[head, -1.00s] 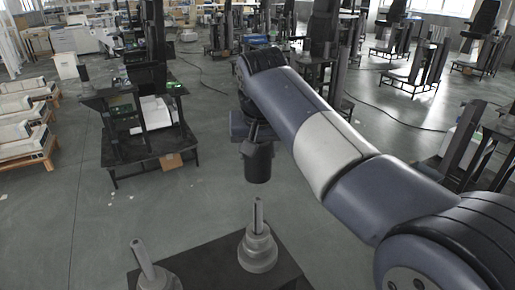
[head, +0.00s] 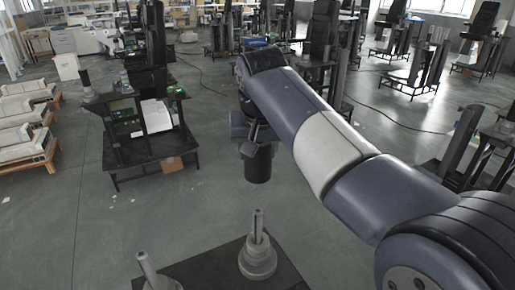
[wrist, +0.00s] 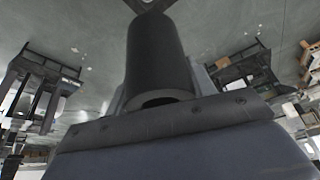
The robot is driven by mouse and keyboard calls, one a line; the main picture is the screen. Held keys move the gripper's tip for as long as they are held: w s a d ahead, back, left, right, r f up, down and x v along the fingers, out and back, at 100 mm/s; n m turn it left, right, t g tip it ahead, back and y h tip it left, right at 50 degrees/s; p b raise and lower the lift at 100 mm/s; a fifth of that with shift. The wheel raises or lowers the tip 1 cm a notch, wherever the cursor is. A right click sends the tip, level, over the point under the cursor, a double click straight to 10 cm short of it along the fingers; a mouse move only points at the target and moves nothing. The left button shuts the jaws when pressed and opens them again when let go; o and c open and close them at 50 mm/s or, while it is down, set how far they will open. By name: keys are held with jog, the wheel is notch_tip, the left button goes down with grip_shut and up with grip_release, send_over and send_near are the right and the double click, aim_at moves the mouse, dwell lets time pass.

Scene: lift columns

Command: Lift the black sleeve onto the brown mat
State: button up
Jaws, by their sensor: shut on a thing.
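The black sleeve (head: 258,166) hangs upright in the middle of the head view, above and apart from a grey post on a stepped base (head: 257,258). My gripper (head: 257,143) is shut on the sleeve's upper part. In the wrist view the sleeve (wrist: 158,60) fills the middle, with its hollow open end showing. I cannot make out a brown mat in either view.
The stepped post stands on a dark tabletop (head: 205,270) at the bottom of the head view. A second, tilted post (head: 148,268) is to its left. A dark workstation (head: 150,150) stands farther back left. Grey floor (head: 210,210) lies open between them.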

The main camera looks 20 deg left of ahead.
notch_tip(320, 180, up, 10)
jog(key=p, duration=0.3)
jog(key=shift+r, duration=0.25)
dwell(1.3)
jog(key=shift+f, duration=0.1)
